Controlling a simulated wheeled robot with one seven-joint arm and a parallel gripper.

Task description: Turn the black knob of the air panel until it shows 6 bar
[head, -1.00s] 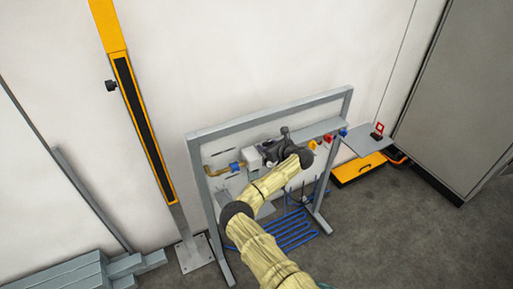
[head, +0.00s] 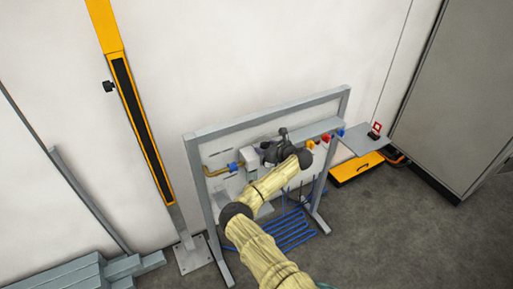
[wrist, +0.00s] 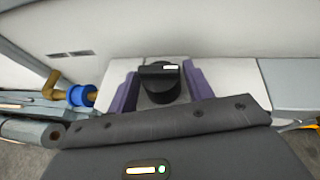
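The black knob (wrist: 160,84) is in the middle of the wrist view. It is round with a raised bar across it and a white mark at the bar's right end. The bar lies nearly level in the picture. My gripper (wrist: 160,80) has one purple finger on each side of the knob, with narrow pale gaps between; it looks open. In the head view my gripper (head: 280,145) is at the air panel (head: 196,175), and my arm hides the knob. No pressure reading can be made out.
A brass pipe with a blue fitting (wrist: 79,96) is left of the knob.

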